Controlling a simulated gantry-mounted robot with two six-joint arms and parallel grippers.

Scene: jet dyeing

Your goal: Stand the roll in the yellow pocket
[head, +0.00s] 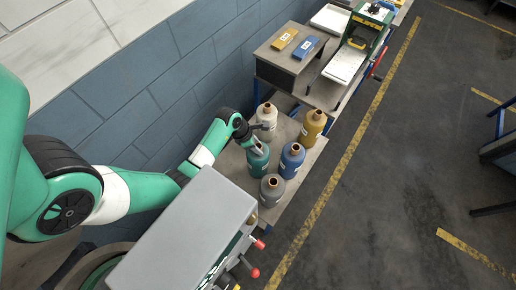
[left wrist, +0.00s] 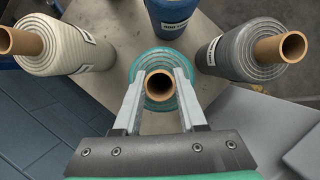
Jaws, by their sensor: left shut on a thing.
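Several rolls with brown core tubes stand on a grey table (head: 292,210). The teal roll (head: 257,163) is at the left of the group. My left gripper (head: 256,148) reaches it from above. In the left wrist view its two fingers (left wrist: 159,92) are shut on the brown core tube (left wrist: 159,86) of the teal roll (left wrist: 182,62). The roll looks upright; I cannot tell whether its base touches the table. No yellow pocket can be made out for certain. My right gripper is not in view.
White (head: 266,122), mustard (head: 311,130), blue (head: 291,163) and grey (head: 271,193) rolls stand close around the teal one. Behind is a dark box (head: 289,62) with a yellow block (head: 284,39) and a blue block (head: 306,47). A grey cabinet (head: 190,232) stands in front.

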